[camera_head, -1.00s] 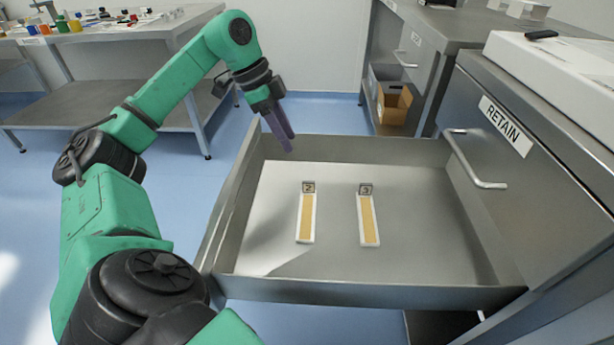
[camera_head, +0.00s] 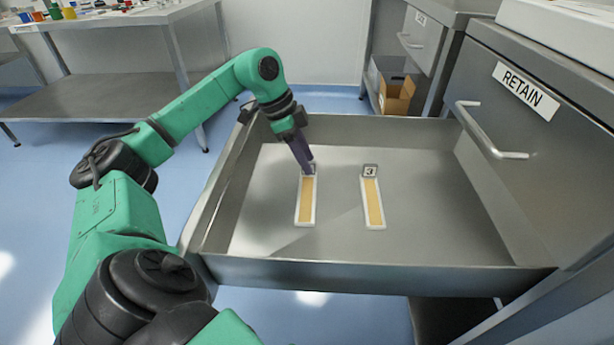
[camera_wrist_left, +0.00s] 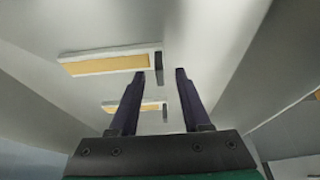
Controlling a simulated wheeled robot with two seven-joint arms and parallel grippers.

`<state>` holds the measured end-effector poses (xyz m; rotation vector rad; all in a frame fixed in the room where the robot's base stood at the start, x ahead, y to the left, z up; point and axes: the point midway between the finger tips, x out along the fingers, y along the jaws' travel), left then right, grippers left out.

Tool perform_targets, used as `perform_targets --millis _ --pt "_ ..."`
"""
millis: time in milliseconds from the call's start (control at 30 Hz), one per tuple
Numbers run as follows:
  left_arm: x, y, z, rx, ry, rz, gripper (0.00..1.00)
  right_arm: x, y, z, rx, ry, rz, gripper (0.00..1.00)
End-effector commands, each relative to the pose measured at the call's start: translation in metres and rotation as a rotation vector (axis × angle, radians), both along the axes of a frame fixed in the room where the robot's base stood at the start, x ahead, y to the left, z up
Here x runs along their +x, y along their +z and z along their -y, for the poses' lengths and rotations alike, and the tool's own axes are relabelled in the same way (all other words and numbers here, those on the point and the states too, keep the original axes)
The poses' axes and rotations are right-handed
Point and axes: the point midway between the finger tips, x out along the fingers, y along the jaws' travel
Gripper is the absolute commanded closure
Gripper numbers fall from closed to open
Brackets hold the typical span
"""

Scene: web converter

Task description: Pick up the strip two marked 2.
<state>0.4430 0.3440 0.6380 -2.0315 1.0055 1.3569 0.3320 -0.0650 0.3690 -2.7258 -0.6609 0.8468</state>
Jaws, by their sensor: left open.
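Strip two (camera_head: 306,205) is a white-edged strip with a tan face, lying flat in the open drawer; my fingers mostly cover its number tag in the head view. A similar strip marked 3 (camera_head: 373,205) lies to its right. My left gripper (camera_head: 308,168) points down at the tag end of strip two. In the left wrist view my left gripper (camera_wrist_left: 155,76) has its fingers spread, with nothing held. The larger strip there, apparently strip two (camera_wrist_left: 108,64), has its dark tag just beyond and between the fingertips. The right gripper is not in view.
The drawer's metal walls (camera_head: 370,277) surround the strips, and its floor is otherwise clear. The RETAIN cabinet (camera_head: 560,135) with a bar handle (camera_head: 490,135) stands on the right. A bench (camera_head: 100,70) with small bottles is at the back left.

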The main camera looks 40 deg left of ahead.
Motion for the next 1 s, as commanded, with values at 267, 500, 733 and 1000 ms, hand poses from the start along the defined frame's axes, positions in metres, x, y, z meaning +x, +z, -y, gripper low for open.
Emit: perform_targets --millis 267,500,733,1000 --pt "0.0041 -0.0157 0.0057 -0.001 0.000 -0.001 0.53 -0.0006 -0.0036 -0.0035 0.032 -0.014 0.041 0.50" --pt "0.0040 -0.0156 0.0056 -0.001 0.000 -0.001 1.00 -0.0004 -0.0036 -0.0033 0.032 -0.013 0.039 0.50" --pt "0.0040 -0.0156 0.0056 -0.001 -0.001 -0.001 1.00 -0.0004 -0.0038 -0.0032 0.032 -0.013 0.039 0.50" --pt "0.0040 -0.0157 0.0055 -0.001 -0.001 -0.001 1.00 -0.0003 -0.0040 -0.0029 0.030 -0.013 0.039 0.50"
